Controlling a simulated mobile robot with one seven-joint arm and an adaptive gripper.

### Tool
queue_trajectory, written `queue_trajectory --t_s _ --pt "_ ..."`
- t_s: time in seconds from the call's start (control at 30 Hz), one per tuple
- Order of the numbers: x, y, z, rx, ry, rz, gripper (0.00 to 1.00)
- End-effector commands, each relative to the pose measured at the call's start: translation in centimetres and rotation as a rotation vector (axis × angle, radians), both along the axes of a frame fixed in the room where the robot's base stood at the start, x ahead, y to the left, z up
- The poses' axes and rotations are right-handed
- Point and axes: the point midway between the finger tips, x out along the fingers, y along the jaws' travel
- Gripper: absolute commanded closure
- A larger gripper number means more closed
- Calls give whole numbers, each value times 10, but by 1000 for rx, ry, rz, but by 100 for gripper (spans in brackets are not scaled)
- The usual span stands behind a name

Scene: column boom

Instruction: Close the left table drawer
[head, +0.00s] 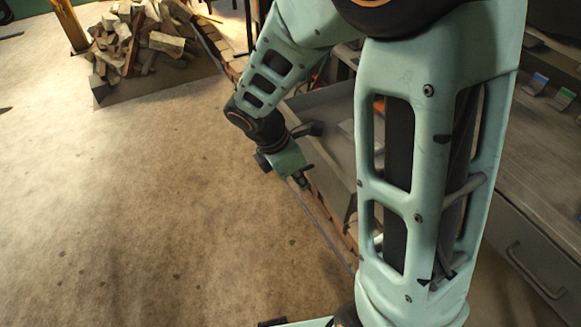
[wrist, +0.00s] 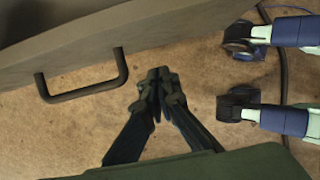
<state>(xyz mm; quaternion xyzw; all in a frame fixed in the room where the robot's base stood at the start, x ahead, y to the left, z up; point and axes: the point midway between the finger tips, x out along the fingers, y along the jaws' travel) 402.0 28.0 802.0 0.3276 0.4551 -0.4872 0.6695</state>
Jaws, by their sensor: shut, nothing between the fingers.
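The left drawer (head: 328,112) stands pulled out from the grey table in the head view, and my arm hides much of it. In the wrist view its grey front (wrist: 190,22) runs across the top left, with a dark bar handle (wrist: 84,90) on it. My gripper (wrist: 157,76) is shut and empty, with its fingertips to the right of the handle and just below the front's edge in the picture. I cannot tell whether the fingertips touch the front. In the head view my gripper (head: 302,181) is small and dark beside the drawer.
The table's right drawer front (head: 493,222), with a metal handle (head: 535,270), appears flush at the lower right. Small items (head: 562,99) lie on the tabletop. A pile of split wood (head: 140,40) lies at the back left. The brown floor on the left is clear.

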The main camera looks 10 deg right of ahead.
Motion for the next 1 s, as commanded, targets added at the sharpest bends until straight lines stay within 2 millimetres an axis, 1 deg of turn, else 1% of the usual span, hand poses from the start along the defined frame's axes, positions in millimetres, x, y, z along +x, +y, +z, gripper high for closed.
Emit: queue_trajectory --t_s 0.03,0.2,0.3,0.67,0.77,0.87,0.97,1.0 --pt "4 -9 2 1 -5 -7 100" --pt "8 -24 3 1 -4 -4 100" --pt "10 -28 3 1 -2 -1 100" --pt "10 -29 3 1 -3 -1 100" --pt "11 -32 4 1 -3 -2 100" --pt "13 -40 5 0 -3 -5 100" --pt "17 -53 6 0 -2 -6 100" --pt "19 -61 6 0 -2 -8 100"
